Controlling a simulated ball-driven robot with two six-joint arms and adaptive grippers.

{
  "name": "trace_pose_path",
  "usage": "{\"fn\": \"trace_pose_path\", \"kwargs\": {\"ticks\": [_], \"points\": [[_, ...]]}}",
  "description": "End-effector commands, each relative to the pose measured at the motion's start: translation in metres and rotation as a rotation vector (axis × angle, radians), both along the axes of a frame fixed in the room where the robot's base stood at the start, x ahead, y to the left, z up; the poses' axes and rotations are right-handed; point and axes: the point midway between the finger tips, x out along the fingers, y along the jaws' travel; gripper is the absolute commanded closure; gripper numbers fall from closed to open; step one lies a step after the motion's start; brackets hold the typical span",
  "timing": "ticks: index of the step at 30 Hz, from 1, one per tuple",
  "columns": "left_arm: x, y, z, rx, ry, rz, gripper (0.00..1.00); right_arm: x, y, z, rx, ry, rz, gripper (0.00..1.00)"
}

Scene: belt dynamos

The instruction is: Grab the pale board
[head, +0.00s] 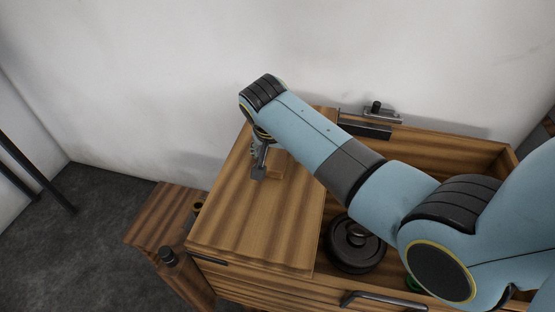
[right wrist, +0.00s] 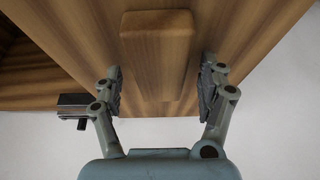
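The pale board (head: 260,230) is a striped light-wood panel lying over the left part of a wooden box. A wooden block like a handle (right wrist: 158,60) stands out from its face; in the head view a bit of the block (head: 273,173) shows beside my gripper. My right gripper (head: 260,168) is over the board at this block. In the right wrist view the gripper (right wrist: 159,84) is open, with one finger on each side of the block and gaps visible between. The board (right wrist: 225,35) also fills the top there. My left gripper is not in view.
The open right part of the wooden box (head: 450,148) holds a dark round disc-like object (head: 352,245) and a small green item (head: 413,283). A metal latch (head: 375,112) sits on the back edge. A dark bar handle (head: 385,300) is at the front. A white wall stands close behind.

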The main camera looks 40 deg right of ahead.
Motion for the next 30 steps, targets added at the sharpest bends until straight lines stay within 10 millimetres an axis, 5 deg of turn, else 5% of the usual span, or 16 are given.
{"fn": "trace_pose_path", "kwargs": {"ticks": [16, 30], "points": [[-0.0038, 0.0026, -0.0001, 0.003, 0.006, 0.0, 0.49, -0.0002, 0.0001, 0.0001, 0.0, 0.0, 0.0, 0.99], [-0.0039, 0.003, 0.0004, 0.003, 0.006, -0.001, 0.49, 0.0018, -0.0001, 0.0087, -0.001, -0.006, 0.001, 1.0]]}}
